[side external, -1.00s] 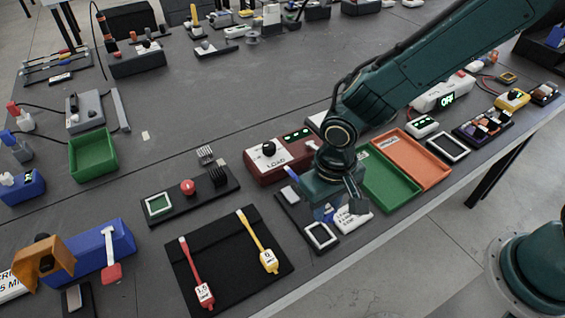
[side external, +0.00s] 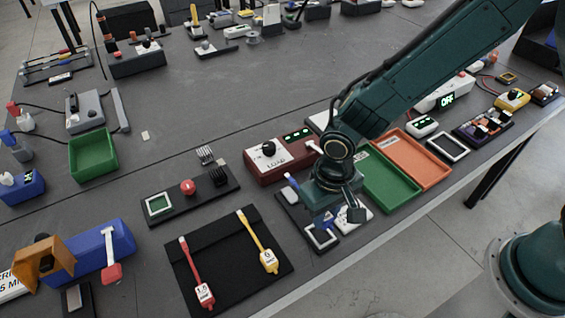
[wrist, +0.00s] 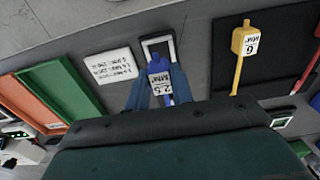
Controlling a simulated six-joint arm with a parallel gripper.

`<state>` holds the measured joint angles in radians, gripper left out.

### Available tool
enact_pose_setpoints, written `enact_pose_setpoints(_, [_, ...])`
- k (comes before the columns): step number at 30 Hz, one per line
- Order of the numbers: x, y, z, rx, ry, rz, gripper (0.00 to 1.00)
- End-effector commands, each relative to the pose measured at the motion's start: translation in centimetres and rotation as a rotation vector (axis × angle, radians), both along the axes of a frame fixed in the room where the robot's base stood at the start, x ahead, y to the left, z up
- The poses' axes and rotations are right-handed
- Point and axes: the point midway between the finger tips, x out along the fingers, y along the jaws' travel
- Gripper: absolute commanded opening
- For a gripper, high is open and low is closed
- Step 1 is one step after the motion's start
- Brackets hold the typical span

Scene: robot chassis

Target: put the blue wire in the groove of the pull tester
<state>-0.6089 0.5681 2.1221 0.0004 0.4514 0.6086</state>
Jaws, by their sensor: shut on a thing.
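My gripper (wrist: 156,84) is shut on the blue wire, whose tag (wrist: 159,80) reads 2.5 in the wrist view. In the side view my gripper (side external: 333,212) is low over the front of the table, above a small pad with a white square frame (side external: 323,240). A blue wire end with a white tip (side external: 291,181) sticks out left of the gripper. The middle of the wire is hidden. The black base with a green screen, red button and two upright comb-like parts (side external: 190,197) appears to be the pull tester, to the left and apart from the gripper.
A black mat (side external: 215,262) holds a red wire (side external: 195,270) and a yellow wire (side external: 256,241). A dark red LOAD box (side external: 272,163) stands behind the gripper. Green (side external: 385,183) and orange (side external: 419,160) trays lie to its right, beside a white label card (wrist: 105,63).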

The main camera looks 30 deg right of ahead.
Motion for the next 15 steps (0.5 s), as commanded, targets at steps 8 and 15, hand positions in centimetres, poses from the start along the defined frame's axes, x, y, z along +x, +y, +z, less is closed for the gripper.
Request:
enact_pose_setpoints(8, [0.0,0.0,-1.9,0.0,0.0,0.0,0.0])
enact_pose_setpoints(15, [0.0,0.0,-3.0,0.0,-0.001,0.0,0.0])
